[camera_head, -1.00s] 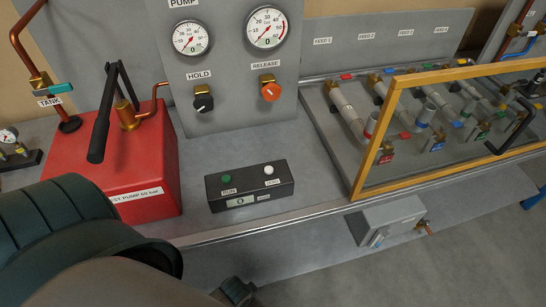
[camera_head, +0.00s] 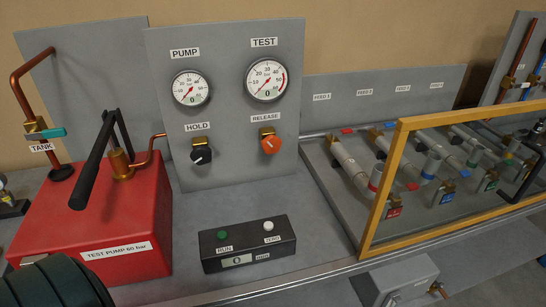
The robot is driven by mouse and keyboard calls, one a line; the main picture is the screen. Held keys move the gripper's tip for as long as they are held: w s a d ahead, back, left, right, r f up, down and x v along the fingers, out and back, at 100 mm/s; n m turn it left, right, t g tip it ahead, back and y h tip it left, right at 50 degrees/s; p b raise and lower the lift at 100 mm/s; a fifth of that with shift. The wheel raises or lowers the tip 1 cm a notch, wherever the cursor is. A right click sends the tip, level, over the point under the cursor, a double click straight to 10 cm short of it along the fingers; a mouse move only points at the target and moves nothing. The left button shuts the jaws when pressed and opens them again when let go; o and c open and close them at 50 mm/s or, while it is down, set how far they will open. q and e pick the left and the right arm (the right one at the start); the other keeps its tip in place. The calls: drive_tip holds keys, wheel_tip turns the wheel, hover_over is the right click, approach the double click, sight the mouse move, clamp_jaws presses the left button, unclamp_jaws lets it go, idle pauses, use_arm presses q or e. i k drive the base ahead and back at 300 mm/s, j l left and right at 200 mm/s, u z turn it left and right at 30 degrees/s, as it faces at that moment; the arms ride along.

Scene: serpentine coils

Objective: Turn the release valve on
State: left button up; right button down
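The release valve is an orange knob (camera_head: 271,145) on a brass fitting, under the RELEASE label (camera_head: 265,118) on the grey upright panel (camera_head: 225,60). A pale mark shows on the knob's face. The black HOLD knob (camera_head: 201,154) is to its left on the same panel. Above them are the PUMP gauge (camera_head: 190,88) and the TEST gauge (camera_head: 266,80), both with needles near the low end. A dark part of my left arm shows at the lower left, apart from the valve. Neither of my grippers is in view.
A red test pump (camera_head: 110,215) with a black lever (camera_head: 95,160) stands left of the panel. A black box (camera_head: 247,243) with RUN and ZERO buttons sits in front. A yellow frame (camera_head: 380,190) guards pipes on the right. Bench space below the knobs is clear.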

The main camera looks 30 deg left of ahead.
sight(272, 144)
drive_tip(key=i+l, duration=0.65)
drive_tip(key=u, duration=1.65)
